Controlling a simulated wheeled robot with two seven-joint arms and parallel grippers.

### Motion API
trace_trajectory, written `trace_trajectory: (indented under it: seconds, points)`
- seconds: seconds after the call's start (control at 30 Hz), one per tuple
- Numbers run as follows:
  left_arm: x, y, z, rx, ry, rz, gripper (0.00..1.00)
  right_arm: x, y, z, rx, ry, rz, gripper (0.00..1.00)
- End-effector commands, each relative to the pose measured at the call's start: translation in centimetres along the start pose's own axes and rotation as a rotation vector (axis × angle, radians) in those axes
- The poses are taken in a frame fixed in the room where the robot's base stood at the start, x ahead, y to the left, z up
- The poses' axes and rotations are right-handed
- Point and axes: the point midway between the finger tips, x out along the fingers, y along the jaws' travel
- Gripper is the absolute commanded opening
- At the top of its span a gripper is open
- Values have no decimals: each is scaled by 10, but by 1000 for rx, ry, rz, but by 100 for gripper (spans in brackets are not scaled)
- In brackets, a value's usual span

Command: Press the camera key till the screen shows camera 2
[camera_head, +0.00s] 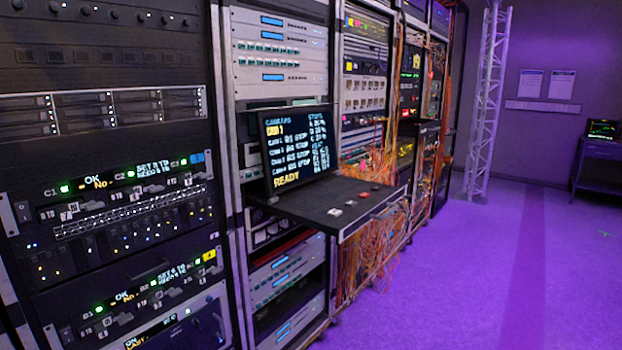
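A dark screen (296,150) stands upright at the back of a black pull-out shelf (310,199) on the middle rack. It lists cameras in rows. The top row is yellow and seems to read camera 1, the rows below are white, and a yellow line at the bottom reads READY. Small keys sit on the shelf: a white key (335,212) nearest, another pale key (350,203), a red key (364,195) and a further small one. Their labels are too small to read, so I cannot tell which is the camera key. Neither of my grippers shows.
The shelf sticks out from the rack into the aisle. A rack (112,228) with lit panels stands close at left. Orange cables (372,262) hang behind and below the shelf. The purple floor (470,280) to the right is clear, with a white truss (487,100) farther back.

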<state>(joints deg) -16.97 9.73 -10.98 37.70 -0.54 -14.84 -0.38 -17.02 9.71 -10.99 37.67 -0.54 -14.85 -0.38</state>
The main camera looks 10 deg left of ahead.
Motion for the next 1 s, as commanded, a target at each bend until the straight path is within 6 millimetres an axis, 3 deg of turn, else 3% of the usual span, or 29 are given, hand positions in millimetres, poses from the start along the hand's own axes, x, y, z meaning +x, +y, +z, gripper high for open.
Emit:
trace_trajectory:
  seconds: [0.8,1.0]
  points:
    - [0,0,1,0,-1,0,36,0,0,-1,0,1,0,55]
    - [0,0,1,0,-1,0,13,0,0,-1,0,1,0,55]
